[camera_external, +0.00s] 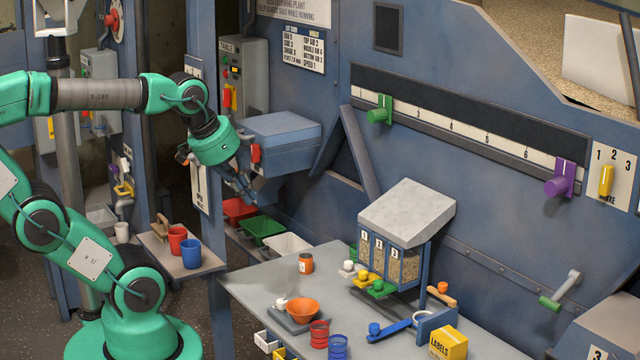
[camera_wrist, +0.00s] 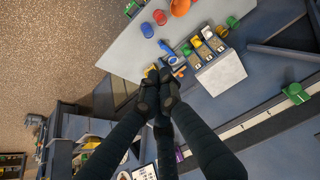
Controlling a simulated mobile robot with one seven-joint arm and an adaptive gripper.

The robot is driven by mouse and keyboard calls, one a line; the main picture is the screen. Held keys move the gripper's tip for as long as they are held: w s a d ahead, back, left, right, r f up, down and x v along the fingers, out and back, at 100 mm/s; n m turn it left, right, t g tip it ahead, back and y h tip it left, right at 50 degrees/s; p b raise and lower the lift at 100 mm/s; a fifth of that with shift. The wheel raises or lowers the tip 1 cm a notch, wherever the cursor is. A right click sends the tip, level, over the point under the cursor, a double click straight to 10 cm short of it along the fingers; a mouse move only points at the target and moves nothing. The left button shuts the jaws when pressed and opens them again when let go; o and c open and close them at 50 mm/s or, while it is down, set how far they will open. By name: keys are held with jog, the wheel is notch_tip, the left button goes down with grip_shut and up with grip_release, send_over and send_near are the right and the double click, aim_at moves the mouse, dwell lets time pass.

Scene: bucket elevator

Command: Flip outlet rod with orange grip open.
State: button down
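A small orange knob (camera_external: 443,287) shows beside the right side of the three-bin dispenser (camera_external: 407,228) on the grey table. It may be the orange grip; I cannot clearly make out a rod on it or its position. White (camera_external: 347,267), yellow (camera_external: 362,274) and green (camera_external: 377,287) grips stand out under the bins. My gripper (camera_external: 246,190) hangs in the air in front of the blue wall box, left of the dispenser and apart from it. In the wrist view its fingertips (camera_wrist: 159,78) meet with nothing seen between them.
The table (camera_external: 265,285) holds an orange bowl (camera_external: 303,308), red and blue cups, a blue scoop (camera_external: 388,331) and a yellow labels box (camera_external: 449,343). A blue box (camera_external: 280,135) juts from the wall by my gripper. A green-gripped crank (camera_external: 550,303) is on the wall at right.

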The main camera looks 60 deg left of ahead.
jog(key=shift+w+a+r, duration=0.1)
jog(key=w+a+r+n+g+y, duration=0.1)
jog(key=w+a+r+n, duration=0.25)
jog(key=a+n, duration=0.35)
jog(key=w+a+r+n+p, duration=0.1)
jog(key=w+a+r+n, duration=0.1)
jog(key=w+a+n, duration=0.6)
jog(key=w+a+r+n+g+y, duration=0.15)
jog(key=a+n, duration=0.25)
jog(key=a, duration=0.6)
jog(key=s+a+f+n, duration=0.1)
jog(key=s+a+n, duration=0.2)
jog(key=a+n, duration=0.5)
jog(key=s+a+f+n+p, duration=0.1)
jog(key=s+a+n, duration=0.3)
jog(key=a, duration=2.2)
jog(key=n+g, duration=0.1)
jog(key=n, duration=0.3)
jog(key=shift+n, duration=0.4)
jog(key=shift+w+f, duration=0.1)
jog(key=shift+f, duration=0.1)
jog(key=b+x, duration=0.1)
jog(key=x, duration=1.2)
jog(key=shift+w+f+b, duration=0.15)
jog(key=shift+f+b, duration=0.2)
jog(key=shift+f, duration=0.05)
